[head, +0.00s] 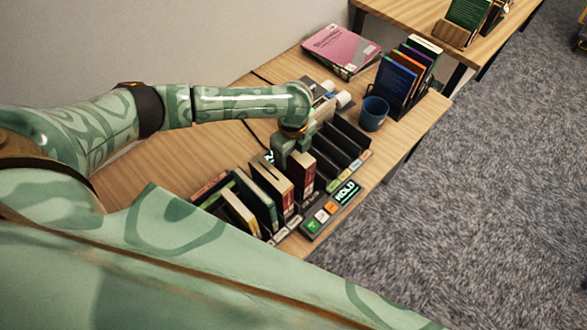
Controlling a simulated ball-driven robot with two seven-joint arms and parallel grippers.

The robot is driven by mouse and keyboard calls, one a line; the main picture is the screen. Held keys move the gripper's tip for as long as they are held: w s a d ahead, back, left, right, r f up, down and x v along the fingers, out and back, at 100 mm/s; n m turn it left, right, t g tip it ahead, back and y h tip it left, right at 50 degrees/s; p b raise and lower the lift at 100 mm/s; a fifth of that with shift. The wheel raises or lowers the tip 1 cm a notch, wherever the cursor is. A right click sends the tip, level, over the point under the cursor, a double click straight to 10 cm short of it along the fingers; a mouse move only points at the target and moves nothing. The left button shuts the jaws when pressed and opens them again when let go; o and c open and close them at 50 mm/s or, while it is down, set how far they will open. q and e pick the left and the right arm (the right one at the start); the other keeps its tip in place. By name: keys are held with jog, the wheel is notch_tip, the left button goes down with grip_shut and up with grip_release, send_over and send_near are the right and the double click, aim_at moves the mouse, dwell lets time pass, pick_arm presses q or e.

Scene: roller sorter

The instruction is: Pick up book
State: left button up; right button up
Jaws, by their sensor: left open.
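Several books stand upright in a row of slots on the wooden table. A dark red book (303,174) is at the right end of the filled slots. A cream-and-red book (273,182), a dark teal book (254,200) and a cream book (240,214) stand to its left. My left gripper (290,155) is open and points down at the top of the red and cream-and-red books. I cannot tell whether its fingers are around a book or touching one. My right gripper is not in view.
Empty black slots (345,140) lie right of the books, with a panel reading HOLD (346,193) in front. A blue cup (373,114), a rack of folders (398,82) and a pink book (341,46) are farther back. A second table (404,14) stands behind.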

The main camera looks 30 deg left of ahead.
pick_arm(q)
notch_tip(320, 180, down, 2)
jog(key=shift+w+f, duration=0.1)
jog(key=shift+f, duration=0.1)
grip_shut()
jog(key=shift+r, duration=0.15)
